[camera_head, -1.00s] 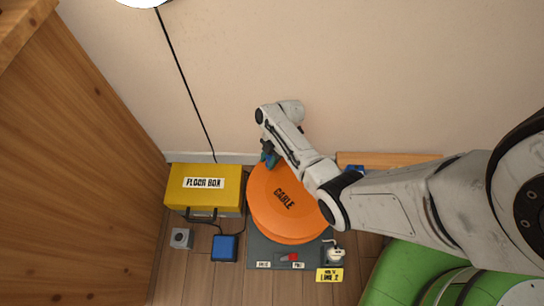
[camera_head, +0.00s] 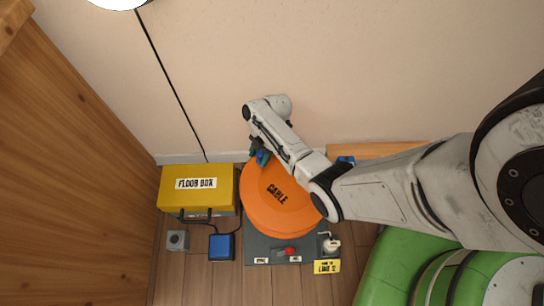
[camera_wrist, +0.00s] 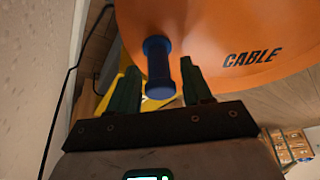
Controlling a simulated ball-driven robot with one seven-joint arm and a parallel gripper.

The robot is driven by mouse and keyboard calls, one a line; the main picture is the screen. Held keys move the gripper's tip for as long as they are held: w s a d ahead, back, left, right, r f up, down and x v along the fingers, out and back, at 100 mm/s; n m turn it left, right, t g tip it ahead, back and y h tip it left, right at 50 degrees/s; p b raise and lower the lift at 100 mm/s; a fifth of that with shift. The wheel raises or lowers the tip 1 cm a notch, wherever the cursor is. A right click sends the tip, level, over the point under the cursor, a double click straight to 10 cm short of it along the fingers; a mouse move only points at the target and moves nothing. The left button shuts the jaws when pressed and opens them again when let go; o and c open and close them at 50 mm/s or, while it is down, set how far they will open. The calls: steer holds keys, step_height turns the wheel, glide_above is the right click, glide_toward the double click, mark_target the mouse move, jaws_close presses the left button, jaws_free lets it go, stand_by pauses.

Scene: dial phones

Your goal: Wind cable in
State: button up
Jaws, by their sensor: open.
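The orange cable reel (camera_head: 262,205), marked CABLE, lies on a dark grey base (camera_head: 256,246) on the floor. It also fills the upper right of the wrist view (camera_wrist: 215,40). A blue upright handle (camera_wrist: 158,62) stands near the reel's rim, on the wall side. My gripper (camera_head: 260,152) is at that handle. In the wrist view its two green fingers stand open, one on each side of the handle, with gaps visible. My arm covers the reel's right edge in the head view.
A yellow floor box (camera_head: 198,198) stands left of the reel. A blue box (camera_head: 221,247) and a grey box (camera_head: 177,240) sit before it. A red knob (camera_head: 290,250) is on the base's front. Wall behind, wooden panel left, green rounded body right.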

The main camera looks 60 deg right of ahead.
step_height(320, 180, up, 3)
steer(key=shift+r+p, duration=0.2)
steer(key=shift+p, duration=0.65)
steer(key=s+a+r+p, duration=0.3)
steer(key=s+r+p, duration=0.5)
steer(key=s, duration=0.5)
steer(key=shift+s+a+r, duration=0.25)
steer(key=shift+a+r, duration=0.1)
steer(key=shift+r, duration=0.25)
steer(key=w+d+f+n+h+b, duration=0.1)
steer(key=w+b, duration=0.2)
steer(key=w, duration=0.1)
steer(key=w+d+f+h+b, duration=0.1)
steer(key=w+d+h+b, duration=0.1)
steer(key=w, duration=0.3)
steer(key=w+d+n+g+h+b, duration=0.1)
steer(key=w+b, duration=0.3)
steer(key=b, duration=0.1)
steer(key=shift+w+d+f+n, duration=0.2)
steer(key=shift+f+n, duration=0.1)
steer(key=shift+f, duration=0.1)
step_height(320, 180, down, 10)
steer(key=b, duration=0.5)
steer(key=shift+f+b, duration=0.15)
steer(key=shift+b, duration=0.15)
steer(key=shift+s, duration=0.1)
jaws_close()
